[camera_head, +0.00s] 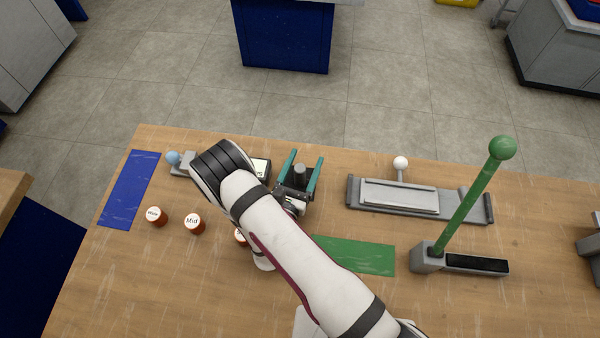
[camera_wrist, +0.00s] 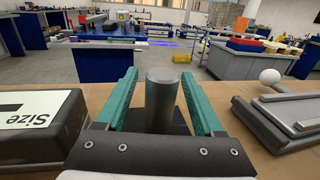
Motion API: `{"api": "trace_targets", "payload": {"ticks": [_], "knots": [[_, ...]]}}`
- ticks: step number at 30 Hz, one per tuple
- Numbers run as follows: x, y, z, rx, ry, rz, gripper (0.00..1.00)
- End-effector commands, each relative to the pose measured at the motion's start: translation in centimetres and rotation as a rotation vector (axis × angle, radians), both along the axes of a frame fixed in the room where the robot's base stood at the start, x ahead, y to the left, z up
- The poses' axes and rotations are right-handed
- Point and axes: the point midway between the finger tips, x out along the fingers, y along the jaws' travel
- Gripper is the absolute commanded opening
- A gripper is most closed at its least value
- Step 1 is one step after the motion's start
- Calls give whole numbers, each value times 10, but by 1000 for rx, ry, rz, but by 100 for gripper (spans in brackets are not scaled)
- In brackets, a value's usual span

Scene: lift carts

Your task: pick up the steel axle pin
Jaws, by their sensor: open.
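The steel axle pin (camera_wrist: 161,100) is a dark grey upright cylinder on a dark base. It stands between the two green fingers of my gripper (camera_wrist: 160,95) in the wrist view, with a visible gap on each side. In the head view the pin (camera_head: 300,172) also shows between the fingers of my gripper (camera_head: 306,165). My gripper is open around the pin. The lower part of the pin is hidden behind the gripper body.
A box labelled "Size" (camera_wrist: 40,125) is close on the left. A grey slide with a white knob (camera_head: 400,163) and a green-handled lever (camera_head: 468,205) stand to the right.

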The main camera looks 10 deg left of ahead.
Motion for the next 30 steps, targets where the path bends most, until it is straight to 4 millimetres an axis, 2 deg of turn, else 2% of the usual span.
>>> {"api": "trace_targets", "payload": {"ticks": [4, 15, 16, 30], "knots": [[0, 0, 0, 0, 0, 1, 69], [0, 0, 0, 0, 0, 0, 3], [0, 0, 0, 0, 0, 0, 0], [-1, 0, 0, 0, 0, 0, 0]]}}
